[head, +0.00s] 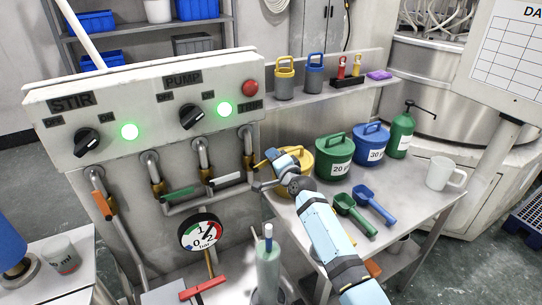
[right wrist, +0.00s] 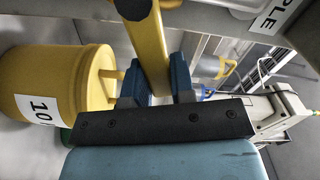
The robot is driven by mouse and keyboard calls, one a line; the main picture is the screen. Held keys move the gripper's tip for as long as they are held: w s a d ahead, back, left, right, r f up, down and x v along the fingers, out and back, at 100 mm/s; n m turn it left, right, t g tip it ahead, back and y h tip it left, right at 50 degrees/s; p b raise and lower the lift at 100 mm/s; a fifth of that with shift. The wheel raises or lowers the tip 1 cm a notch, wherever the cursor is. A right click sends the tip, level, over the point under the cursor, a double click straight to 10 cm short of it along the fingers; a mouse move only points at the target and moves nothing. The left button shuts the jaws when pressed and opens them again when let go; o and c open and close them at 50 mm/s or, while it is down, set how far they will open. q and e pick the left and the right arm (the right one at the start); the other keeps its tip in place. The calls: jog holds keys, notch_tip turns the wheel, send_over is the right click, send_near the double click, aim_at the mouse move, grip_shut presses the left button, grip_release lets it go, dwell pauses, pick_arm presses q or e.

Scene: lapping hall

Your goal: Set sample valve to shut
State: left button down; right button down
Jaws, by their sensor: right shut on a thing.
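The sample valve is the rightmost of a row of valves under the grey panel. Its pipe (head: 248,148) comes down from the panel, and its yellow lever (head: 263,163) sticks out to the right of it. In the right wrist view the yellow lever (right wrist: 148,45) runs down between my blue fingers, below a partly visible label ending in "PLE". My right gripper (head: 273,166) is shut on this lever; its fingers also show in the right wrist view (right wrist: 155,82). The fingers and wrist hide part of the lever and valve body. My left gripper is not in view.
A yellow tub (right wrist: 60,85) marked 10 stands close beside the gripper. Green (head: 334,157) and blue (head: 370,143) tubs, two scoops and a white mug (head: 445,173) share the bench. Levers in orange (head: 102,203), green (head: 178,193) and white (head: 226,180) are to the left.

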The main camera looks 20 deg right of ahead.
jog(key=shift+d+f+m+b, duration=0.1)
jog(key=shift+f+m+b, duration=0.1)
jog(key=shift+f+m, duration=0.4)
jog(key=shift+d+f+m+b, duration=0.15)
jog(key=shift+f+m, duration=0.1)
jog(key=shift+m, duration=0.65)
jog(key=shift+a+f, duration=0.1)
jog(key=shift+f, duration=0.05)
jog(key=shift+m, duration=0.3)
jog(key=c, duration=1.1)
grip_release()
jog(key=shift+o, duration=0.7)
